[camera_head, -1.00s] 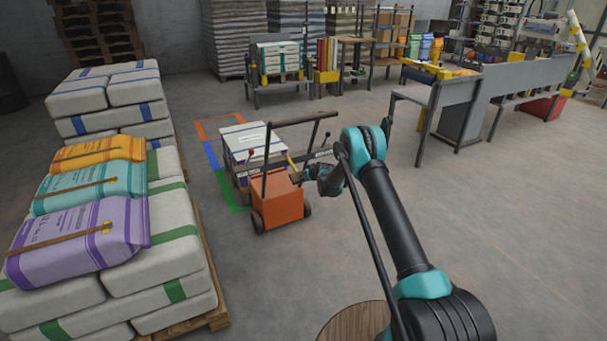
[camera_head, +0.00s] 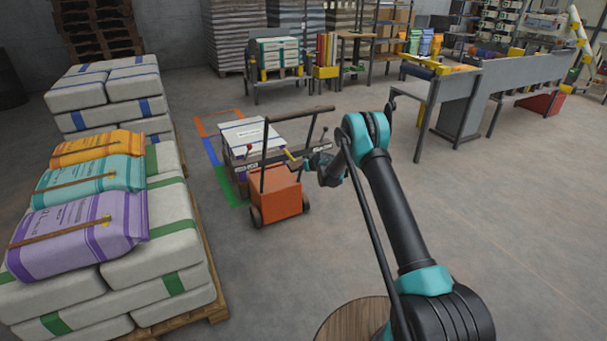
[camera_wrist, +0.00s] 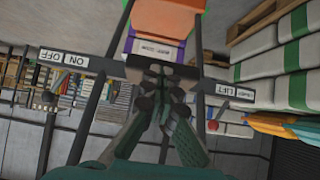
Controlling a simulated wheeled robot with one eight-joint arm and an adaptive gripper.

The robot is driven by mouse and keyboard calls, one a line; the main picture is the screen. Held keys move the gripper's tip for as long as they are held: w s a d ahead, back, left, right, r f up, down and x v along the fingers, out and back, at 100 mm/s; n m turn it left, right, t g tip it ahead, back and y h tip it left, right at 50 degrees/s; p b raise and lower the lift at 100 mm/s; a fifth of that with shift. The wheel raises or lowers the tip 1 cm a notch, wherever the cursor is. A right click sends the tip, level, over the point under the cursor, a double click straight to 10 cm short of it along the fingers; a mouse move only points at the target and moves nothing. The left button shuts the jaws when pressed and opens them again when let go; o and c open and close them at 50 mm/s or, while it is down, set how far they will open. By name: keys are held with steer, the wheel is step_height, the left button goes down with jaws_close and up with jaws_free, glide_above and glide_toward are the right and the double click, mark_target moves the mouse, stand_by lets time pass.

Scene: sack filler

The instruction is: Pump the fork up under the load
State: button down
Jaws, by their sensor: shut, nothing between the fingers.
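The orange hand truck (camera_head: 275,193) stands upright ahead, its fork side hidden behind its body. A white-topped load (camera_head: 245,133) sits just beyond it. A dark crossbar carries ON/OFF (camera_wrist: 64,68) and LIFT (camera_wrist: 235,90) labels, and a lever with a red knob (camera_wrist: 213,125) shows near the LIFT label in the wrist view. My gripper (camera_head: 312,167) is at the right side of the truck's handle frame. In the wrist view my gripper (camera_wrist: 160,80) is shut and empty, its fingertips overlapping the middle of the crossbar. I cannot tell whether they touch it. The fork's height is hidden.
A pallet of white sacks (camera_head: 165,265) with coloured sacks on top stands at the left. A grey bench (camera_head: 462,100) stands at the right. Orange, blue and green floor lines (camera_head: 211,152) run beside the load. The floor between truck and bench is clear.

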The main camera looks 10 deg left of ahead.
steer(key=s+d+r, duration=0.3)
steer(key=s+d, duration=0.2)
steer(key=s, duration=0.2)
steer(key=shift+s, duration=0.25)
stand_by(0.5)
steer(key=s+d+r+m+g+h, duration=0.2)
steer(key=s+d+r+m+h, duration=0.1)
steer(key=s+d+r, duration=1.55)
steer(key=s+d+f+m+g+h, duration=0.1)
steer(key=s+d, duration=0.2)
steer(key=s, duration=0.9)
steer(key=s+d+f+m+h, duration=0.1)
steer(key=s+d, duration=0.3)
steer(key=s, duration=0.8)
steer(key=s+d+f+m+g+h, duration=0.1)
steer(key=s+d, duration=0.3)
steer(key=s, duration=0.8)
steer(key=shift+m+g, duration=0.3)
steer(key=shift+m, duration=0.1)
steer(key=c, duration=2.2)
jaws_free()
